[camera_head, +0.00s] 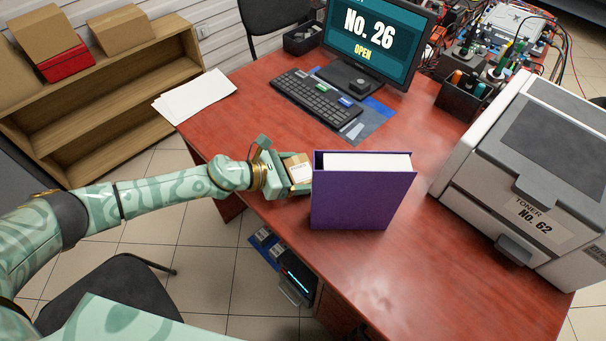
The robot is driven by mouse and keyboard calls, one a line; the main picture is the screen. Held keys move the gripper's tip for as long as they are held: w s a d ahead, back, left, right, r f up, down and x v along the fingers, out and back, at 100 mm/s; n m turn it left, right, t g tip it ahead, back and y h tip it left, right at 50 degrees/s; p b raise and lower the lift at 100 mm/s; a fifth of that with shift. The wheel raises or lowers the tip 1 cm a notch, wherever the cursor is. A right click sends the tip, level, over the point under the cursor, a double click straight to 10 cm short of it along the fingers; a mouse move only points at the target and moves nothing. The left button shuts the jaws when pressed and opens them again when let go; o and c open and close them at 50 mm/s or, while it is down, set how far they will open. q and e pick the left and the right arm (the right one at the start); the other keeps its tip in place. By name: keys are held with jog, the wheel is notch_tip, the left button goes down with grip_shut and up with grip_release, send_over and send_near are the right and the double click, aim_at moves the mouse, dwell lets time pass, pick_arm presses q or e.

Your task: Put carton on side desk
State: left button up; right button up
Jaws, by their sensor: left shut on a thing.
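My left gripper (289,172) reaches in over the left edge of the red-brown desk (255,105). It is shut on a small brown carton (299,169) with a white label. A standing purple book (362,198) with white pages is just right of the carton and hides part of the gripper's far end. I cannot tell whether the carton touches the desk or the book. I cannot tell whether this desk is the side desk. My right gripper is not in view.
A monitor (370,45), a keyboard (317,103) and papers (194,97) lie toward the back. A grey printer (510,215) stands right. A wooden shelf (130,78) holds bigger boxes (120,32). A dark chair (115,290) stands in front. The desk right of the book is clear.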

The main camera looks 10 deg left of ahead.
pick_arm(q)
jog(key=shift+f, duration=0.35)
jog(key=shift+r, duration=0.2)
jog(key=shift+f, duration=0.2)
jog(key=o, duration=1)
jog(key=shift+f, duration=0.1)
jog(key=shift+r, duration=0.35)
jog(key=p+v, duration=0.1)
jog(key=v, duration=1.1)
jog(key=shift+f, duration=0.1)
